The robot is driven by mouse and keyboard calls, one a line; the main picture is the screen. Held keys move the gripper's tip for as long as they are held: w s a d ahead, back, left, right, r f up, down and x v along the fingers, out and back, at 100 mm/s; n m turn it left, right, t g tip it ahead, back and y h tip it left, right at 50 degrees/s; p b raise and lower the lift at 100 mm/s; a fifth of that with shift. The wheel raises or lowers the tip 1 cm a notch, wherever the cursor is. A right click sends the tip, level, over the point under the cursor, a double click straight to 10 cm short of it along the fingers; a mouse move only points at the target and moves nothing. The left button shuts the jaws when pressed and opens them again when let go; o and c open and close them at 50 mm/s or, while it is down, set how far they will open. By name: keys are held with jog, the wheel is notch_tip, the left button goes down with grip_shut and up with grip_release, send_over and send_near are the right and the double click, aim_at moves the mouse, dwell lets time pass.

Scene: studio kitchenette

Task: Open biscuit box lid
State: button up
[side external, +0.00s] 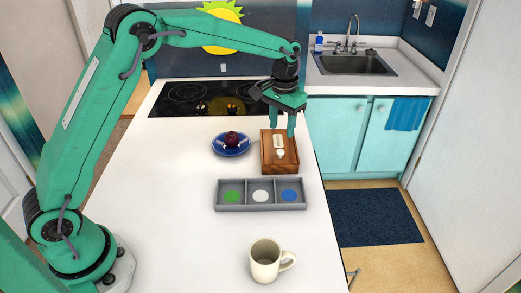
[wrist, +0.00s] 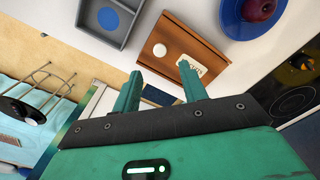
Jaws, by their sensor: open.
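The biscuit box (side external: 268,160) is a brown wooden box on the white counter, with a pale label and a round white knob (side external: 280,154) on top. It looks closed. In the wrist view the box (wrist: 174,38) lies ahead of the fingertips, with its knob (wrist: 159,50) towards the left and its label (wrist: 190,66) towards the right. My gripper (side external: 284,136) is open and empty, with its fingers pointing down over the far part of the box in the side view. It also shows in the wrist view (wrist: 161,80). I cannot tell the exact gap between fingertips and lid.
A grey three-part tray (side external: 261,208) with green, white and blue discs lies in front of the box. A blue plate (side external: 218,150) with a dark round fruit (side external: 231,138) is to its left. A cream mug (side external: 265,262) stands nearer. A black cooktop (side external: 165,103) lies behind.

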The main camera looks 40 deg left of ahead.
aim_at(281, 151)
jog(key=shift+f, duration=3.9)
grip_shut()
